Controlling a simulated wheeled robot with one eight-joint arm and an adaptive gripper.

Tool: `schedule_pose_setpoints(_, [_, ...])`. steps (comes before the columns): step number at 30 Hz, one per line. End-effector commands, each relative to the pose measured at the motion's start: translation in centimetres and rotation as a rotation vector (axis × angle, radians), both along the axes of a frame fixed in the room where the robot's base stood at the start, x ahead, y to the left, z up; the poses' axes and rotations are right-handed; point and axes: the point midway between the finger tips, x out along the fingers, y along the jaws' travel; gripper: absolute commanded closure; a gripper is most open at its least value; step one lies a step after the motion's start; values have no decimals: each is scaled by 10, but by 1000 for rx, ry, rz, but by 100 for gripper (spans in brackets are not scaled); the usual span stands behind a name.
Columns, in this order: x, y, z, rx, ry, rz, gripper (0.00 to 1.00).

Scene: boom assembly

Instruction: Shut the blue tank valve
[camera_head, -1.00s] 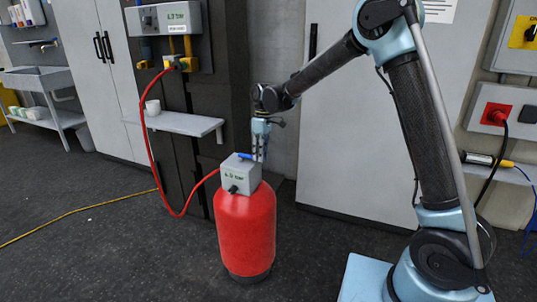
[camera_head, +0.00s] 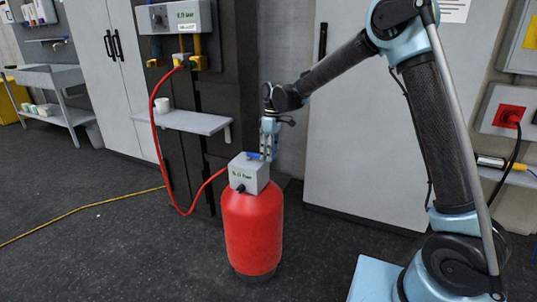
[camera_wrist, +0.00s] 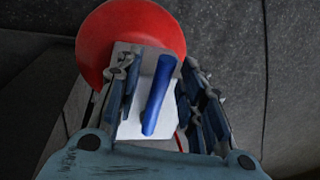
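A red tank (camera_head: 252,228) stands upright on the floor with a grey box (camera_head: 249,174) on top. The blue valve handle (camera_head: 254,155) lies on top of that box. In the wrist view the blue handle (camera_wrist: 157,95) is a long bar between my gripper's two fingers, on the grey box's top face (camera_wrist: 131,128), with the red tank (camera_wrist: 120,25) behind. My gripper (camera_head: 268,155) points down at the box top, and in the wrist view my gripper (camera_wrist: 160,95) is open. Gaps show between handle and fingers; whether either finger touches it I cannot tell.
A red hose (camera_head: 154,140) runs from the tank box up to a wall panel (camera_head: 174,17). A yellow cable (camera_head: 85,208) lies on the floor at left. Floor in front is clear.

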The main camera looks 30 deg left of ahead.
Motion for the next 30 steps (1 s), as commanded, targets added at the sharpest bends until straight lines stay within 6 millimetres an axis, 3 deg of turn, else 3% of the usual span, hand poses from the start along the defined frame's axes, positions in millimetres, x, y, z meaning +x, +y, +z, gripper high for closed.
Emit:
schedule_pose_setpoints(5, [2,1,13,0,1,1,64])
schedule_pose_setpoints(21, [21,1,103,0,1,1,64])
schedule_pose_setpoints(30, [24,0,117,0,1,1,64])
